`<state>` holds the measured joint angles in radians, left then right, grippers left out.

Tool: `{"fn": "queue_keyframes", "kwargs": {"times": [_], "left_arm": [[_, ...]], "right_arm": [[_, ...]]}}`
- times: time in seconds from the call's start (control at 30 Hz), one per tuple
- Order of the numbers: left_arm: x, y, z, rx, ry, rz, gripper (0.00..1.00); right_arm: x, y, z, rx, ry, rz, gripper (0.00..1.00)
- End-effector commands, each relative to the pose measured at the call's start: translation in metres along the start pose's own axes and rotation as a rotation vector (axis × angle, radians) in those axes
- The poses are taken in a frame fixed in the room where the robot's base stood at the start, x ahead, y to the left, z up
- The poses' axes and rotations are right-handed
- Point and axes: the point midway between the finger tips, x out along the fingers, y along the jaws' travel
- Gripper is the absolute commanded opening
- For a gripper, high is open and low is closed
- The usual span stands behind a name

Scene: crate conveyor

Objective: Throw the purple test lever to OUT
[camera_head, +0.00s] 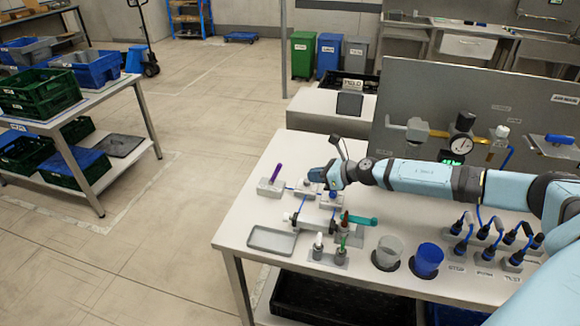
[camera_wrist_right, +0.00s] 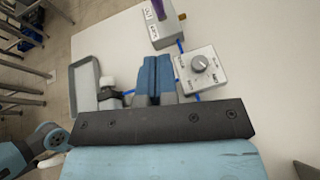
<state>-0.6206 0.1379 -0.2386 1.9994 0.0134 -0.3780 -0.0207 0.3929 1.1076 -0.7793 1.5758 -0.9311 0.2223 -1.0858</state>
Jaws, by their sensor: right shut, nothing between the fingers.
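The purple test lever (camera_head: 276,173) stands up from a small grey block (camera_head: 268,188) near the left edge of the workbench, leaning slightly right. In the right wrist view the lever (camera_wrist_right: 158,9) is partly cut off by the top edge, and its block (camera_wrist_right: 170,33) carries small labels too small to read surely. My right gripper (camera_head: 318,174) is to the right of the lever, apart from it. Its blue fingers (camera_wrist_right: 154,78) are shut and empty, pointing toward the block side. My left gripper is not seen.
A rotary knob box (camera_wrist_right: 201,70) sits close to the right of my right fingers. A grey panel rises behind.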

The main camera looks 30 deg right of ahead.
Motion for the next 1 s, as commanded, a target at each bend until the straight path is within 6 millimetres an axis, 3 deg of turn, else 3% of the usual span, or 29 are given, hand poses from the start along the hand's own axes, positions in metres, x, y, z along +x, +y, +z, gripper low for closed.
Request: {"fn": "queue_keyframes", "kwargs": {"times": [0.2, 0.4, 1.0], "left_arm": [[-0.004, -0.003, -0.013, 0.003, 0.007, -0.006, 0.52], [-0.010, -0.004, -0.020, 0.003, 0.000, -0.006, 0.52], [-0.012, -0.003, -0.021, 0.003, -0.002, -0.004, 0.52]], "right_arm": [[0.047, 0.001, 0.003, 0.002, -0.003, 0.001, 0.00], [0.067, 0.000, 0.023, -0.001, -0.002, 0.000, 0.00], [0.075, 0.000, 0.029, 0.001, 0.000, 0.000, 0.00]]}}
